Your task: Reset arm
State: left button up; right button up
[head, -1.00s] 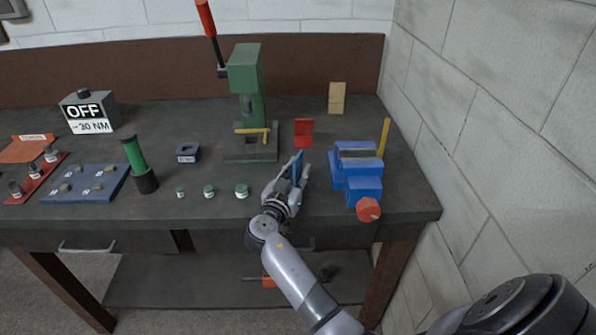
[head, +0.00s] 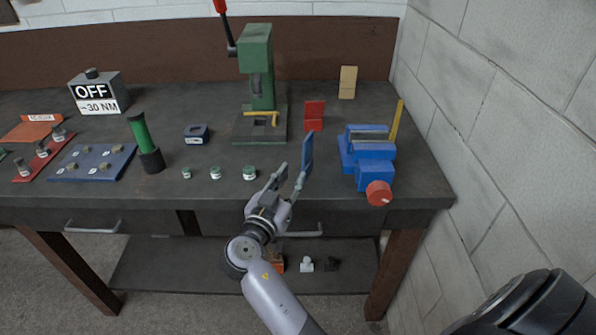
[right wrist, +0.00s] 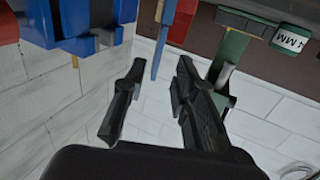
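My right gripper (head: 287,172) is over the front part of the bench (head: 225,163), its two fingers spread apart with nothing between them. A thin blue plate (head: 307,150) stands upright just beyond the fingertips and overlaps the right finger in the head view. In the right wrist view the open fingers (right wrist: 155,85) show at the centre, with the blue plate (right wrist: 165,35) beyond the gap between them. My left gripper is not in view.
The blue vise (head: 367,155) is right of the gripper, near the block wall (head: 500,120). The green press (head: 258,80) and a red block (head: 314,115) stand behind. The floor in front is clear.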

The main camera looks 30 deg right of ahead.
jog(key=shift+s+a, duration=0.35)
jog(key=shift+a, duration=0.1)
